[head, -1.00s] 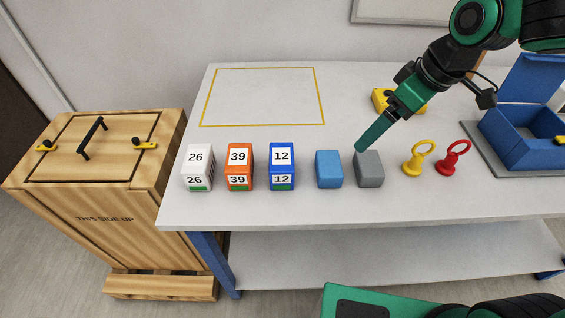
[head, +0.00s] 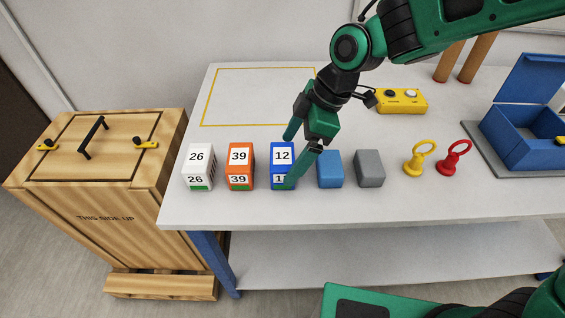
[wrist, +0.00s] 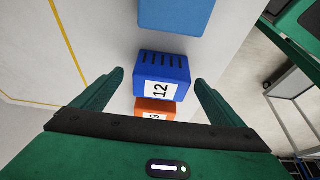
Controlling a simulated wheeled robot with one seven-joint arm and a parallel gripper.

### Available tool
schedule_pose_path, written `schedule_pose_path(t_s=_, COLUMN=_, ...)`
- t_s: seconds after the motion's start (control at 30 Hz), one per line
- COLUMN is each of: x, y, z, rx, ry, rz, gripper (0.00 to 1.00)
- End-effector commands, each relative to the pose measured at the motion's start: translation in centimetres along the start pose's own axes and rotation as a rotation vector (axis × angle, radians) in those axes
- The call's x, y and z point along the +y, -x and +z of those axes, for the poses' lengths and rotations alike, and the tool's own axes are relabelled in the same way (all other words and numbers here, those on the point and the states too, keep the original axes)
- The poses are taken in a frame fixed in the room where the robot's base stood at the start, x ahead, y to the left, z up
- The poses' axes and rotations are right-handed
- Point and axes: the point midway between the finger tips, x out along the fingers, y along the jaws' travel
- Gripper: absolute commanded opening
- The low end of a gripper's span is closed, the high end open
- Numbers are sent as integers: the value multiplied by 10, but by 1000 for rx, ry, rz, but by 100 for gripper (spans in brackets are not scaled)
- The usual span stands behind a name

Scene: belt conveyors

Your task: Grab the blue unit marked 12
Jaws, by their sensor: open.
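The blue unit marked 12 (head: 282,157) stands upright on the white table, at the right end of a row of numbered units. My gripper (head: 292,161) is open and empty above it, with one finger partly covering the unit's lower label in the head view. In the wrist view the blue unit (wrist: 162,76) lies ahead between the two spread fingers, and its 12 label faces the gripper side. The gripper (wrist: 159,84) does not appear to touch it.
An orange unit marked 39 (head: 239,166) and a white unit marked 26 (head: 198,167) stand to its left. A plain light-blue block (head: 330,169) and a grey block (head: 369,168) stand to its right. The yellow-outlined area (head: 245,68) behind looks empty.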

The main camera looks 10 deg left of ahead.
Motion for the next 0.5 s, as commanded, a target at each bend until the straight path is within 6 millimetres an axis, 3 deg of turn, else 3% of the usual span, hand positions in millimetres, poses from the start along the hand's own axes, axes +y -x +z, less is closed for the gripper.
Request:
schedule_pose_path(t_s=0.3, x=-3, y=-41, z=-4, rx=-1, ry=-1, rz=-4, gripper=92)
schedule_pose_path(t_s=0.5, x=-2, y=-46, z=-5, rx=0, ry=-1, rz=0, gripper=92)
